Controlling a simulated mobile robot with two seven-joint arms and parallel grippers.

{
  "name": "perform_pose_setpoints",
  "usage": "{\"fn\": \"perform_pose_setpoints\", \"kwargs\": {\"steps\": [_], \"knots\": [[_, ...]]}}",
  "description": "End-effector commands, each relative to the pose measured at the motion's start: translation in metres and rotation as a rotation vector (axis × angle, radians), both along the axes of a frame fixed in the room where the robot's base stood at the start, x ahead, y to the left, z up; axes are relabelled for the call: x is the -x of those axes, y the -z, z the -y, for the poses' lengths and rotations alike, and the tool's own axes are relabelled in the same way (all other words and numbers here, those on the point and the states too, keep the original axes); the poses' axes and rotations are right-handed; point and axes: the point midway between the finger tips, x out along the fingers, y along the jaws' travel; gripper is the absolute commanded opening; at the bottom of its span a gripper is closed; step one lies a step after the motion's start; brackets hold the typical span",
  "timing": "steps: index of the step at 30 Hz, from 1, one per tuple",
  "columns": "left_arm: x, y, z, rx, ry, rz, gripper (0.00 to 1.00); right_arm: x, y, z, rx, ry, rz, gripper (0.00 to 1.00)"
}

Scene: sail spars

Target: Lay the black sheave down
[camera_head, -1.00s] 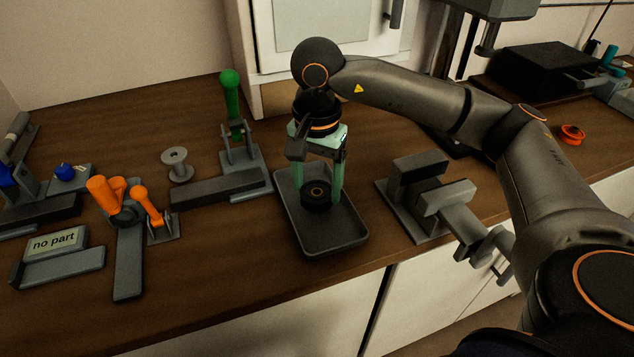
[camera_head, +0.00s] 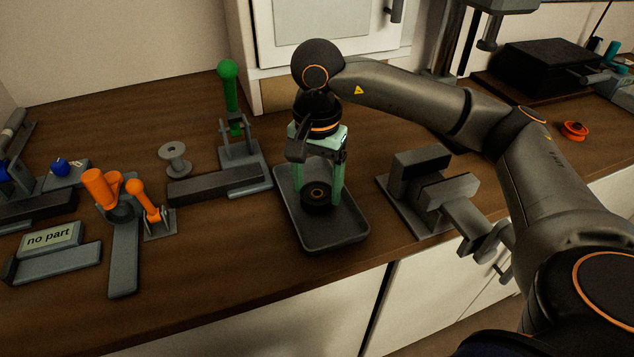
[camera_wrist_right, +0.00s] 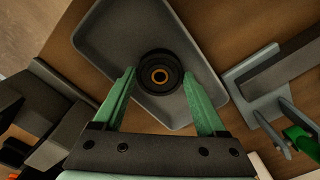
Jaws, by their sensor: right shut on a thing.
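My right gripper (camera_head: 318,188) has pale green fingers pointing down and is shut on the sheave. In the right wrist view, the sheave (camera_wrist_right: 160,76) shows between the two green fingertips (camera_wrist_right: 163,80), over the tray (camera_wrist_right: 108,50). I cannot tell whether its underside touches the tray floor. My left gripper is not in view.
Right of the tray stands a grey vise (camera_head: 430,185). Left are a green-handled toggle clamp (camera_head: 232,110), a grey spool (camera_head: 174,158), an orange clamp (camera_head: 105,190) and a "no part" sign (camera_head: 52,238). An orange ring (camera_head: 575,131) lies far right. The tray front is bare.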

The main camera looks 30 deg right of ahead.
Motion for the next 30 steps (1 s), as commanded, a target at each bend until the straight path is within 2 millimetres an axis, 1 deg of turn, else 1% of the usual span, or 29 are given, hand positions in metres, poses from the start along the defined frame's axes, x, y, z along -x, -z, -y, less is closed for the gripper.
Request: {"fn": "perform_pose_setpoints", "kwargs": {"steps": [11, 13, 14, 15, 20, 21, 30], "knots": [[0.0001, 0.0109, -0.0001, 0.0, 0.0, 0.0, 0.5, 0.0, 0.0108, -0.0002, 0.0, 0.0, 0.0, 0.27], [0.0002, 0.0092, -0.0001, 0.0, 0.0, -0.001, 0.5, -0.0001, 0.0089, -0.0001, 0.0, 0.0, 0.0, 0.27], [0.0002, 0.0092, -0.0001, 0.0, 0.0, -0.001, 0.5, 0.0, 0.0089, -0.0002, 0.0, 0.0, 0.0, 0.76], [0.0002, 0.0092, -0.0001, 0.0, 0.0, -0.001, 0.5, 0.0, 0.009, -0.0002, 0.0, 0.0, 0.0, 0.81], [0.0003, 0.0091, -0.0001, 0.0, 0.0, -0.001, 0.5, 0.0, 0.009, -0.0002, 0.0, 0.0, 0.0, 0.99], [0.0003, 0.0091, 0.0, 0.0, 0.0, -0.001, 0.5, 0.0, 0.009, -0.0001, 0.0, 0.0, 0.0, 1.0], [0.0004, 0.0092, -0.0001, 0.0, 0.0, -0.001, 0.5, 0.0001, 0.0092, 0.0, 0.001, 0.0, -0.001, 0.99]]}}
